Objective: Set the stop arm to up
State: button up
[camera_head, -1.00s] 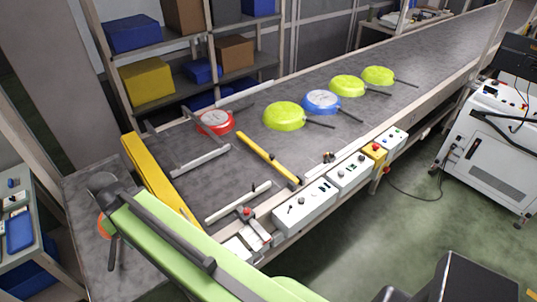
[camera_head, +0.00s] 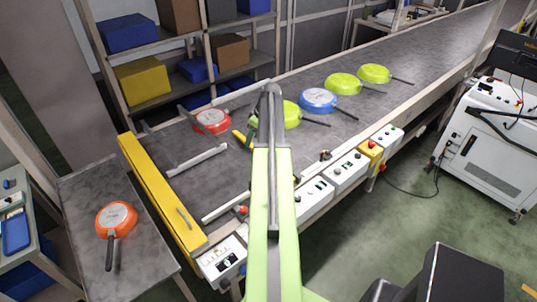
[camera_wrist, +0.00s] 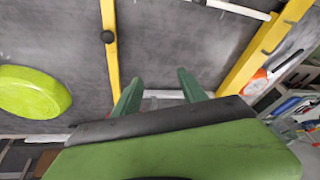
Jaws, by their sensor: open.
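The stop arm is a yellow bar lying low across the belt. In the head view only its far end (camera_head: 240,138) shows, because my arm hides the rest. In the head view one green finger of my gripper (camera_head: 252,124) shows at the stop arm's far end. I see no contact.
A red pan (camera_head: 211,122) lies left of the stop arm; a lime pan (camera_head: 291,115), a blue pan (camera_head: 318,99) and other lime pans lie upstream. A yellow end barrier (camera_head: 160,190) closes the belt. Control boxes (camera_head: 345,176) line the near edge. An orange pan (camera_head: 116,217) is on the side table.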

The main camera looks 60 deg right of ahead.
jog(key=s+d+t, duration=0.1)
jog(key=s+d, duration=0.8)
jog(key=d, duration=0.2)
jog(key=shift+h, duration=0.3)
jog(key=b+x, duration=1)
jog(key=x, duration=0.1)
jog(key=b+x, duration=0.6)
jog(key=shift+w+a, duration=0.1)
jog(key=shift+a, duration=0.15)
grip_shut()
